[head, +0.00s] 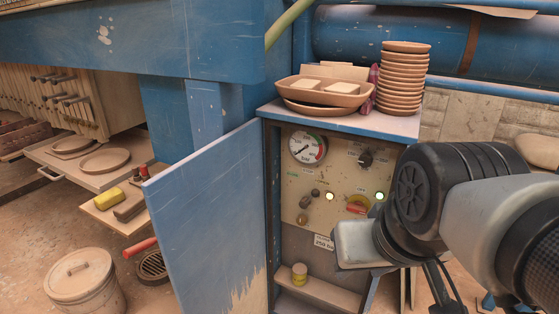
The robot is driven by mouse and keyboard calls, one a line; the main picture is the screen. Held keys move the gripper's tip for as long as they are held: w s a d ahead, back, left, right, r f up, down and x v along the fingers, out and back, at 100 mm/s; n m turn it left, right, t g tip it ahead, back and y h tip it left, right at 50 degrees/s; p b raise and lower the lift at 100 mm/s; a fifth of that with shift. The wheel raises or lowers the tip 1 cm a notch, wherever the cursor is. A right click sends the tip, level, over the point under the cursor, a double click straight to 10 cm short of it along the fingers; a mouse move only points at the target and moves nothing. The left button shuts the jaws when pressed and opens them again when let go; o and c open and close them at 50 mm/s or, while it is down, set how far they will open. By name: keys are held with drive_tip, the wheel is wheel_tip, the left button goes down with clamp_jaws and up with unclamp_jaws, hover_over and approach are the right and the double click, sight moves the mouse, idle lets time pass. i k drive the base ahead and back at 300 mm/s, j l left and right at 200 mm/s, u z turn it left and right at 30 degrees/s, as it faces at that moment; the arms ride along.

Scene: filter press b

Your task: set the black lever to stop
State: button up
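A small black lever (366,158) sits at the upper right of the beige control panel (318,178), right of a round gauge. Small labels are printed around it, too small to read surely, so I cannot tell its setting. My arm fills the right side of the view, in front of and right of the panel.
The panel also carries a gauge (308,148), small dark knobs, lit green lamps and a red-and-yellow control (357,205). The blue cabinet door (208,215) stands open at left. Stacked clay plates (403,80) and a clay tray (325,88) stand on top.

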sight(303, 204)
drive_tip(key=j+z, duration=0.2)
drive_tip(key=z, duration=0.9)
drive_tip(key=i+j+z, duration=0.35)
drive_tip(key=j+z, duration=0.15)
drive_tip(key=j, duration=0.1)
